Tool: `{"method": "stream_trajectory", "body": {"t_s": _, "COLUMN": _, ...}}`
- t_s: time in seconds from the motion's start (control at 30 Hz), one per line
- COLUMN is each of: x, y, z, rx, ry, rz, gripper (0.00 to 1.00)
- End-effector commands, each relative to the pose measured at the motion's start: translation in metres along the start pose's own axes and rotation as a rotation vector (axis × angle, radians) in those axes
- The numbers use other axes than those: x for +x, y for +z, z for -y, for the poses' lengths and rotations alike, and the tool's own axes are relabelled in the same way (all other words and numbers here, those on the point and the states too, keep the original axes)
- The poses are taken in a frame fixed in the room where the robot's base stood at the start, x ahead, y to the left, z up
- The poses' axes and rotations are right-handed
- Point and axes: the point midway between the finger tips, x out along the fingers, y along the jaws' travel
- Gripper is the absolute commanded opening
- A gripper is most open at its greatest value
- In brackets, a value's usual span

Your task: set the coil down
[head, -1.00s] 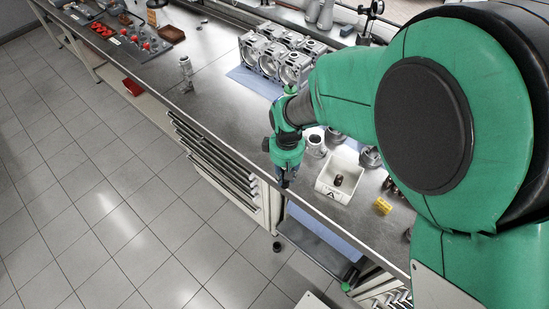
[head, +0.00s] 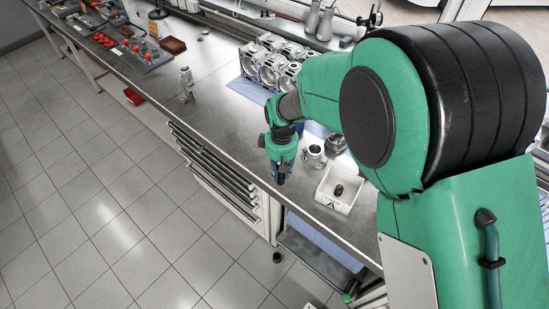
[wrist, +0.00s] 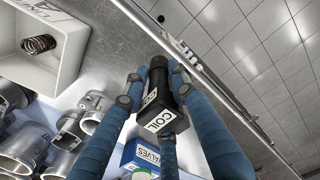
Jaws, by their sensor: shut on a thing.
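The coil is a black block with a rounded black neck and white labels reading COIL. In the wrist view the coil (wrist: 160,105) sits between the blue fingers of my gripper (wrist: 155,82), which is shut on it. In the head view my gripper (head: 280,178) points down near the bench's front edge, left of a white bin (head: 326,198). Its height above the bench top is hard to tell. The coil is mostly hidden by the gripper in the head view.
The white bin, also in the wrist view (wrist: 65,70), holds a coppery spring (wrist: 39,44). Metal cylindrical parts (wrist: 75,125) and a blue VALVES box (wrist: 140,158) are close by. An engine block (head: 275,62) stands further back.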

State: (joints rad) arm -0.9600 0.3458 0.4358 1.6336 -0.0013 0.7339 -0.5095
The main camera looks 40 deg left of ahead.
Motion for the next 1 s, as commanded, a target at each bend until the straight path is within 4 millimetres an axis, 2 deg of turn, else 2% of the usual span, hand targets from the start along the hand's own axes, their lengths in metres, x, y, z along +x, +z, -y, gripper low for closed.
{"method": "stream_trajectory", "body": {"t_s": 0.3, "x": 0.005, "y": -0.043, "z": -0.026, "rx": 0.0, "ry": 0.001, "rz": -0.001, "gripper": 0.0}}
{"method": "stream_trajectory", "body": {"t_s": 0.6, "x": 0.007, "y": -0.076, "z": -0.046, "rx": 0.0, "ry": 0.001, "rz": -0.001, "gripper": 0.0}}
{"method": "stream_trajectory", "body": {"t_s": 1.0, "x": 0.008, "y": -0.082, "z": -0.05, "rx": 0.0, "ry": 0.0, "rz": -0.001, "gripper": 0.0}}
